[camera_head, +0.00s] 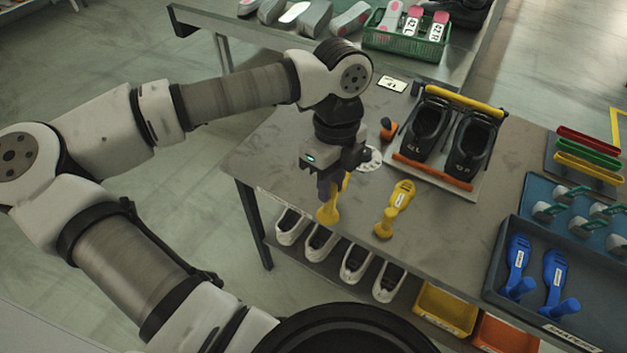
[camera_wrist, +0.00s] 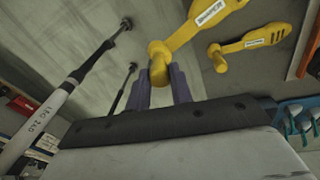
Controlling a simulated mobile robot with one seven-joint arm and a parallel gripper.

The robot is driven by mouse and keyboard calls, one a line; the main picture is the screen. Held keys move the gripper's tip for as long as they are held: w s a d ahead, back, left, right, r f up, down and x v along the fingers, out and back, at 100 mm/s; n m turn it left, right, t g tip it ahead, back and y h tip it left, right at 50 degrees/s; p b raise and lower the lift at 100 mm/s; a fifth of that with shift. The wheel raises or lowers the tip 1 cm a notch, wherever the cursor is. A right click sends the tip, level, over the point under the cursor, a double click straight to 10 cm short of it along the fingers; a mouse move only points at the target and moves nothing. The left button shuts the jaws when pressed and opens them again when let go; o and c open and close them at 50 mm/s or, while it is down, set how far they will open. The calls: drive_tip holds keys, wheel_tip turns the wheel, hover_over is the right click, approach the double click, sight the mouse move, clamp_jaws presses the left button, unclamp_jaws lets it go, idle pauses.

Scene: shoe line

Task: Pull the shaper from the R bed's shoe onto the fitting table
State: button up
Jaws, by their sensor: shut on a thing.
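My gripper (camera_head: 332,192) is shut on the knob of a yellow shaper (camera_head: 329,213), near the table's left front edge. In the wrist view, the purple fingers (camera_wrist: 163,88) close around that knob, and the held shaper (camera_wrist: 205,22) extends up and right. Whether it touches the table is unclear. A second yellow shaper (camera_head: 402,194) lies on the fitting table (camera_head: 290,150) to the right. It also shows in the wrist view (camera_wrist: 252,42). Two black shoes stand in the beds behind: the left one (camera_head: 427,130) and the right one (camera_head: 474,145). Neither shows a yellow shaper in it.
A yellow bar (camera_head: 465,98) and an orange bar (camera_head: 432,171) edge the shoe beds. A dark tray (camera_head: 510,308) with two blue shapers is at the right. An orange-topped knob (camera_head: 388,128) stands left of the beds. White shoes (camera_head: 356,263) sit on the lower shelf.

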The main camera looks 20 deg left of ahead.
drive_tip(key=w+d+f+m+t+p, duration=0.1)
drive_tip(key=w+d+m+p, duration=0.2)
drive_tip(key=d, duration=0.8)
drive_tip(key=d+f+m+t+p, duration=0.15)
drive_tip(key=d+m, duration=0.35)
drive_tip(key=d, duration=0.6)
drive_tip(key=shift+g, duration=0.25)
drive_tip(key=shift+w+d+f+b, duration=0.1)
drive_tip(key=shift+f+b, duration=1.45)
drive_tip(key=shift+f, duration=2.95)
drive_tip(key=o, duration=0.9)
